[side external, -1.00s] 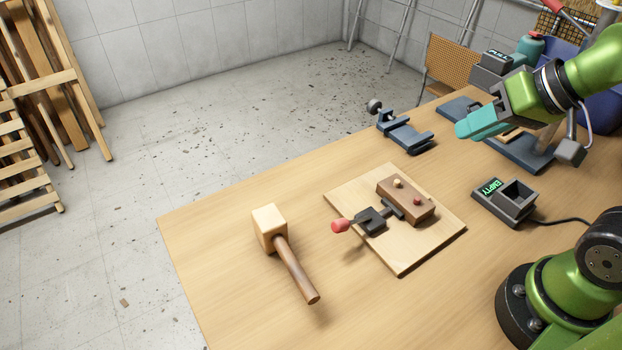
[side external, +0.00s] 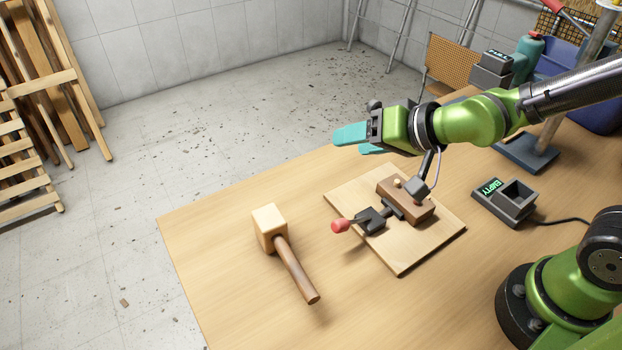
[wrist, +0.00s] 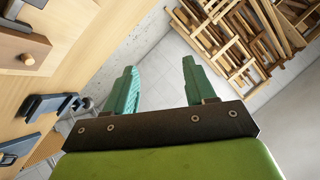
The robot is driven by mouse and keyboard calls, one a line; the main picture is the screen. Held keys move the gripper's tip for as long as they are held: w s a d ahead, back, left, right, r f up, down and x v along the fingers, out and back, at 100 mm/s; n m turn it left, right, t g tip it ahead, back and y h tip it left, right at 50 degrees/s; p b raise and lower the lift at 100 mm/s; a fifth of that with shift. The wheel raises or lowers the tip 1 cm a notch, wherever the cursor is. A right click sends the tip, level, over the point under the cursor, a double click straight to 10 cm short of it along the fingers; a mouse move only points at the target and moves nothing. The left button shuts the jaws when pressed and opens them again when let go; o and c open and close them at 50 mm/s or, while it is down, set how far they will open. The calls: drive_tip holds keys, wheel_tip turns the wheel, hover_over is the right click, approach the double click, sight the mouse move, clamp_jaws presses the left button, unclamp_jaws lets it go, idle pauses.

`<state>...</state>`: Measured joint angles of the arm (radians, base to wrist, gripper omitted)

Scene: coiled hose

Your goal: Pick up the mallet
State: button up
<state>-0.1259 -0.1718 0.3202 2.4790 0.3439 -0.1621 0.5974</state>
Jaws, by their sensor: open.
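The mallet lies on the wooden table near its left edge in the side view. It has a pale block head (side external: 270,228) and a brown wooden handle (side external: 296,270) pointing toward the front right. My gripper (side external: 355,142) is in the air above the far side of the table, up and to the right of the mallet. Its two teal fingers are apart, with nothing between them. In the wrist view the open fingers (wrist: 158,90) point out past the table over the floor. The mallet does not show in the wrist view.
A board (side external: 402,262) with a clamp and a brown block sits right of the mallet. The clamp's red handle tip (side external: 340,226) points toward the mallet. A grey box marked EMPTY (side external: 505,202) stands further right. The table around the mallet is clear.

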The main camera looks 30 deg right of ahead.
sight(284, 253)
drive_tip(key=a+f+y, duration=0.2)
drive_tip(key=a+f, duration=0.1)
drive_tip(key=a, duration=0.4)
drive_tip(key=s+a+f+m, duration=0.1)
drive_tip(key=f, duration=0.2)
drive_tip(key=s+a+f+m+y, duration=0.1)
drive_tip(key=f, duration=0.3)
drive_tip(key=s+a+f+m, duration=0.1)
drive_tip(key=f+m, duration=0.1)
drive_tip(key=f, duration=0.2)
drive_tip(key=shift+s+a, duration=0.1)
drive_tip(key=shift+a, duration=0.15)
drive_tip(key=shift+s+f+m+t+y, duration=0.1)
drive_tip(key=shift+f+m+t+y, duration=0.25)
drive_tip(key=shift+f+t, duration=0.35)
drive_tip(key=shift+s+a+f+t+y, duration=0.15)
drive_tip(key=shift+s+f+t+y, duration=0.2)
drive_tip(key=shift+s, duration=0.2)
drive_tip(key=shift+s+a+f+t+y, duration=0.15)
drive_tip(key=shift+s+f+t+y, duration=0.2)
drive_tip(key=shift+s, duration=0.2)
drive_tip(key=shift+s+a+y, duration=0.15)
drive_tip(key=shift+s+y, duration=0.3)
drive_tip(key=shift+s, duration=0.05)
drive_tip(key=shift+w+a+f, duration=0.1)
drive_tip(key=shift+w+a, duration=0.4)
drive_tip(key=shift+w, duration=0.05)
drive_tip(key=shift+x, duration=2.95)
clamp_jaws()
